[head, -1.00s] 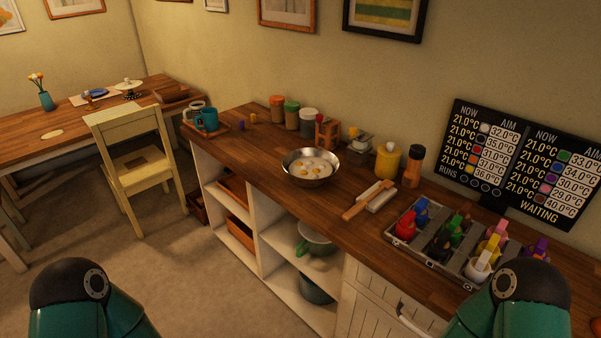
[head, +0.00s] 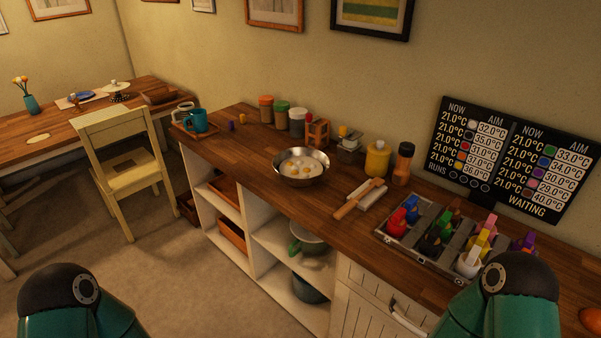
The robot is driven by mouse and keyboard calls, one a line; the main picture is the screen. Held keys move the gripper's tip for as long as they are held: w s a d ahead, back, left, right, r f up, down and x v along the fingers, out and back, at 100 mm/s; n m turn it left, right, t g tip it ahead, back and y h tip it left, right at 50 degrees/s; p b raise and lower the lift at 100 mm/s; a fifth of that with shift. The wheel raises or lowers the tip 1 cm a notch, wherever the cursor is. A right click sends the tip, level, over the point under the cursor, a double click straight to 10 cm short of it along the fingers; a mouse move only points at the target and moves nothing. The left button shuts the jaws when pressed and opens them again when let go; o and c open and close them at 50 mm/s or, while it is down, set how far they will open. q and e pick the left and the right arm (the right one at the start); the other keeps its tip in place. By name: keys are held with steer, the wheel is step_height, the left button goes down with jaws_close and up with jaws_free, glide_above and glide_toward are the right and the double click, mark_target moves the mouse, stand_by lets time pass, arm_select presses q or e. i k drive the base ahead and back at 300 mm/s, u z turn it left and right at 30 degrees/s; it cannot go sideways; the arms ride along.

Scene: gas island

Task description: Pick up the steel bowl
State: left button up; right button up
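A steel bowl (head: 301,178) stands upright on the wooden counter in the middle of the head view. It holds whitish contents with several yellow, egg-like spots. Parts of my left arm show at the bottom left and parts of my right arm at the bottom right. Neither gripper is in the picture, and nothing of mine touches the bowl.
A rolling pin on a board (head: 359,200) and a grey tray (head: 424,256) of coloured bottles lie right of the bowl. Spice jars (head: 281,115) stand behind it. A yellow jar (head: 377,160) and a chair (head: 121,165) are nearby. Counter left of the bowl is mostly clear.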

mark_target(299, 167)
steer(key=u, duration=0.35)
steer(key=k, duration=1.05)
steer(key=u, duration=1)
steer(key=i, duration=1.3)
steer(key=z, duration=0.7)
steer(key=i, duration=1)
steer(key=z, duration=0.85)
steer(key=k, duration=0.7)
steer(key=z, duration=0.15)
steer(key=i, duration=0.8)
